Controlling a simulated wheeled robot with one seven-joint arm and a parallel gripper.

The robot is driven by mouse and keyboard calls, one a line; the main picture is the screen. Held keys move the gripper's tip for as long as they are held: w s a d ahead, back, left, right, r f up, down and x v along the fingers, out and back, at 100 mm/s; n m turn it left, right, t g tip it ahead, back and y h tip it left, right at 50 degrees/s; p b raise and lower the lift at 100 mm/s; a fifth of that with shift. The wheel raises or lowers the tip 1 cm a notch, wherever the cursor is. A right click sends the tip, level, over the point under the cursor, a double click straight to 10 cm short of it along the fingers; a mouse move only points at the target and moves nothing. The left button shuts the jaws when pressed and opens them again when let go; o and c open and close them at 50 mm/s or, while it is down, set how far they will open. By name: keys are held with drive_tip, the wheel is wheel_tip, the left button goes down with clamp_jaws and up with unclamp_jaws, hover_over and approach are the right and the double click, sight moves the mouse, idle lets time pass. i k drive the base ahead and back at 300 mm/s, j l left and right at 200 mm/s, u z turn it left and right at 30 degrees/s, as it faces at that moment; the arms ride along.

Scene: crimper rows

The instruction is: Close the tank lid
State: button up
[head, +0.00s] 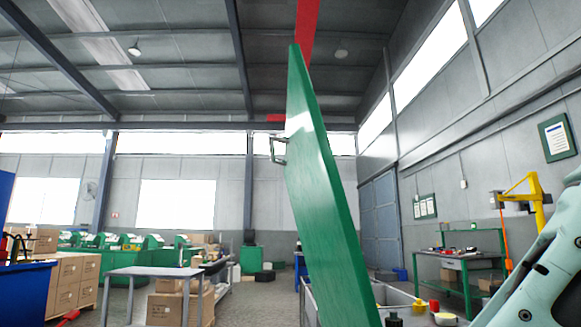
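The tank lid (325,190) is a large green panel in the middle of the head view. It stands raised and steeply tilted, its top corner leaning left. A metal handle (278,150) sticks out from its left face. The grey tank (308,298) shows only in part at the bottom, below and behind the lid. My arm enters at the lower right, to the right of the lid and apart from it in the picture. My gripper is outside the view.
A grey table (155,272) with cardboard boxes (180,305) under it stands left of the lid. A blue cabinet (28,290) is at the far left. Small yellow and red containers (445,318) lie at bottom right. A green workbench (465,262) and yellow crane (535,195) stand behind.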

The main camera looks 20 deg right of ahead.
sight(344, 295)
drive_tip(key=j, duration=0.35)
drive_tip(key=i+j+u, duration=0.15)
drive_tip(key=j, duration=0.2)
drive_tip(key=i+j+u, duration=0.1)
drive_tip(key=i+j, duration=0.15)
drive_tip(key=i+u, duration=0.1)
drive_tip(key=i, duration=0.2)
